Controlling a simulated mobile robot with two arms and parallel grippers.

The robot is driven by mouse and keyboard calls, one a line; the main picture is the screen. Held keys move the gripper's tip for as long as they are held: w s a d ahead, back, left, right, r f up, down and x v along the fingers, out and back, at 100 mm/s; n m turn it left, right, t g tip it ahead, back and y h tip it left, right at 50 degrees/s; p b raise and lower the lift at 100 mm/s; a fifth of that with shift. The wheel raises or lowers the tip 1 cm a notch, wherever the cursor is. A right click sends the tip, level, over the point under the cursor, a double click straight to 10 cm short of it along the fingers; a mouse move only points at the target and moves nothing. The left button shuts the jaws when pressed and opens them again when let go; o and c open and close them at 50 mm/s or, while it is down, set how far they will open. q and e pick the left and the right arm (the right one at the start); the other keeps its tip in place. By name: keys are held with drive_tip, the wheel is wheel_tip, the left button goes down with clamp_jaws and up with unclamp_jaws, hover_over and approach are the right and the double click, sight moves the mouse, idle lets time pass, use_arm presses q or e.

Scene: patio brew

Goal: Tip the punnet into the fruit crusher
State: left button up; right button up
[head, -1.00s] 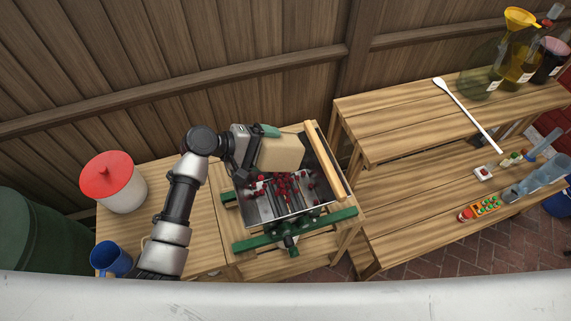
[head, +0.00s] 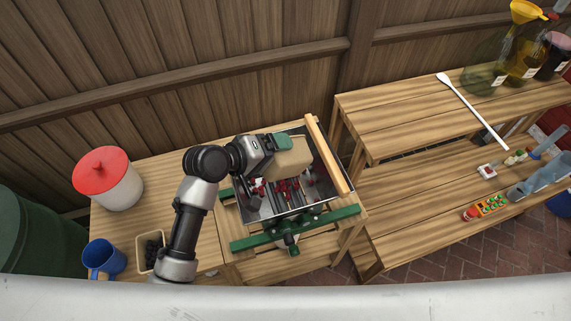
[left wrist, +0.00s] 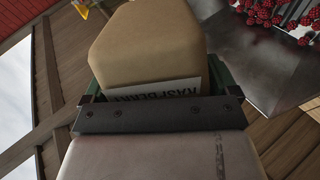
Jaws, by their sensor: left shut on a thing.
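My left gripper (head: 270,145) is shut on the tan raspberry punnet (head: 291,159) and holds it tilted over the steel hopper of the fruit crusher (head: 331,186). In the left wrist view the punnet (left wrist: 148,45) fills the upper middle, with its printed label partly covered by the jaws. The punnet's inside is hidden in both views. Red raspberries (head: 288,187) lie in the hopper below it, and they also show in the left wrist view (left wrist: 265,12). My right gripper is not in view.
The crusher has a green frame (head: 298,230) and a pale wooden bar (head: 327,152) along its right side. A second punnet (head: 150,254) with dark fruit stands by a blue mug (head: 103,260). A red-lidded white pot (head: 110,180) stands behind them. Wooden shelves (head: 420,130) stand at right.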

sight(294, 176)
use_arm(q)
drive_tip(key=shift+s+d+f+m+t+p, duration=0.1)
drive_tip(key=shift+s+d+m+t+p, duration=0.25)
drive_tip(key=shift+s+p, duration=0.25)
drive_tip(key=shift+s+d+f+m+t+y, duration=0.15)
drive_tip(key=shift+s+d+f+m+t, duration=0.15)
drive_tip(key=shift+s, duration=0.2)
drive_tip(key=shift+s+d+f+m+t+y, duration=0.15)
drive_tip(key=shift+s+d+m, duration=0.05)
drive_tip(key=shift+s+m, duration=0.2)
drive_tip(key=s+f+m+t+b, duration=0.1)
drive_tip(key=s+d+f+m+t+b, duration=0.1)
drive_tip(key=f+m+t, duration=0.1)
drive_tip(key=shift+s+d+y, duration=0.15)
drive_tip(key=shift+s+y, duration=0.1)
drive_tip(key=shift+y, duration=0.15)
drive_tip(key=s+d+f+m+t+b, duration=0.3)
drive_tip(key=s+m+t+b, duration=0.1)
drive_tip(key=s+m+b, duration=0.1)
drive_tip(key=shift+s+d+m+h+b, duration=0.35)
drive_tip(key=shift+s+d+m, duration=0.1)
drive_tip(key=shift+s, duration=0.4)
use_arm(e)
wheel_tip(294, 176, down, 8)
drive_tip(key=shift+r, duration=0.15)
